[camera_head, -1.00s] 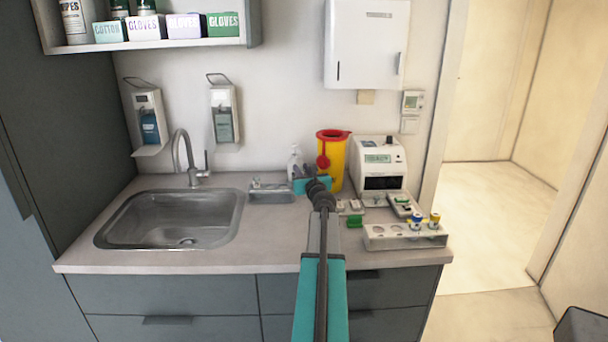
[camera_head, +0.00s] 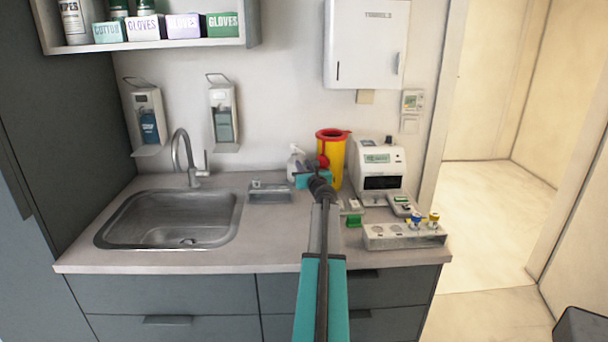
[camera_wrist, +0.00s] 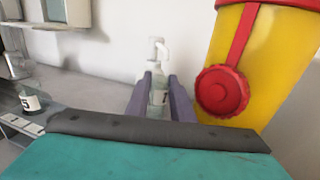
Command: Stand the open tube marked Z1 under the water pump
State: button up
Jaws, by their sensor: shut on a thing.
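In the wrist view my gripper (camera_wrist: 161,100) has its two purple fingers shut on a small clear tube (camera_wrist: 159,98) with a dark mark. I cannot read the whole mark. A white pump bottle (camera_wrist: 157,60) shows directly beyond the fingers, overlapping the tube in the picture, so the gap between them is unclear. In the head view the pump bottle (camera_head: 296,160) stands at the back of the counter, left of the yellow bin. There my teal wrist and arm hide the fingers and tube.
The yellow bin (camera_head: 332,158) with a red lid is close on the right. A grey stand (camera_head: 270,197) is left of my wrist. A tube marked 5 (camera_wrist: 31,101) shows at left in the wrist view. A white analyser (camera_head: 380,162) and tube rack (camera_head: 385,242) stand farther right.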

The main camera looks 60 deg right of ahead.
jog(key=shift+d+f, duration=0.15)
jog(key=shift+f, duration=1.65)
jog(key=shift+f+b, duration=0.2)
jog(key=shift+b, duration=0.15)
jog(key=o, duration=1)
jog(key=shift+r, duration=0.25)
jog(key=shift+b+v, duration=0.55)
jog(key=shift+v, duration=5.45)
